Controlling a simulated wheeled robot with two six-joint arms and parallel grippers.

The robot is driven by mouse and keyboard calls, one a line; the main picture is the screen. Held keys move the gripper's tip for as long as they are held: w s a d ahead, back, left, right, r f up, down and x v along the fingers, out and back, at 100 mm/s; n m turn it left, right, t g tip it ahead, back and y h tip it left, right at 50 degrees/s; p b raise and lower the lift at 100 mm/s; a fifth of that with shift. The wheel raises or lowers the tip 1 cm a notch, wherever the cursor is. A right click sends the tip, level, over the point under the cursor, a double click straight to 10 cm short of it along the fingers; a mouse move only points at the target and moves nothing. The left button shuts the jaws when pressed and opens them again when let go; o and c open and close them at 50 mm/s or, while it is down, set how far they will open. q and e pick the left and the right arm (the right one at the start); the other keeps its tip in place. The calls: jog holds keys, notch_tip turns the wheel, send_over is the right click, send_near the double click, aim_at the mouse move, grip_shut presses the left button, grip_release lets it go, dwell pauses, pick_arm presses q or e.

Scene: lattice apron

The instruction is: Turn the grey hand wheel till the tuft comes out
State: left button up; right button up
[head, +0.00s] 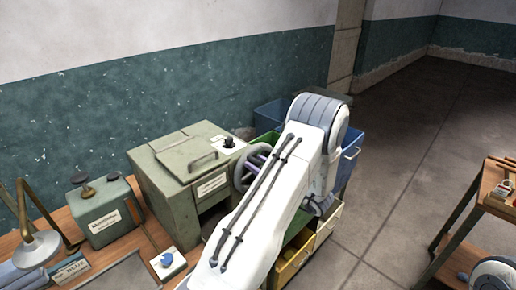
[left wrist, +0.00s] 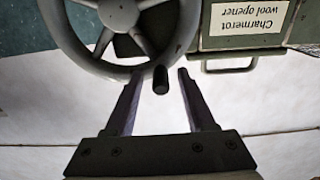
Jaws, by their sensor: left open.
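The grey hand wheel (head: 243,172) is on the side of the green wool opener (head: 165,185), partly hidden by my white left arm in the head view. In the left wrist view the wheel (left wrist: 118,14) fills the top left, with hub, spokes and rim. My left gripper (left wrist: 160,73) is open. A dark handle peg (left wrist: 160,80) shows between its fingertips, with a gap on each side; I cannot tell how deep it sits. The opener's label (left wrist: 249,17) is at the top right. I see no tuft. My right gripper is out of view.
A small green box (head: 105,215), a desk lamp (head: 40,245) and a white box with a blue knob (head: 168,263) stand left on the bench. Blue (head: 350,155) and yellow (head: 293,262) bins stand around my arm. A wooden table (head: 503,200) is at right; the floor between is clear.

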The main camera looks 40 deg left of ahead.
pick_arm(q)
jog(key=d, duration=0.6)
jog(key=shift+s+d, duration=0.2)
jog(key=shift+s, duration=0.1)
dwell(0.6)
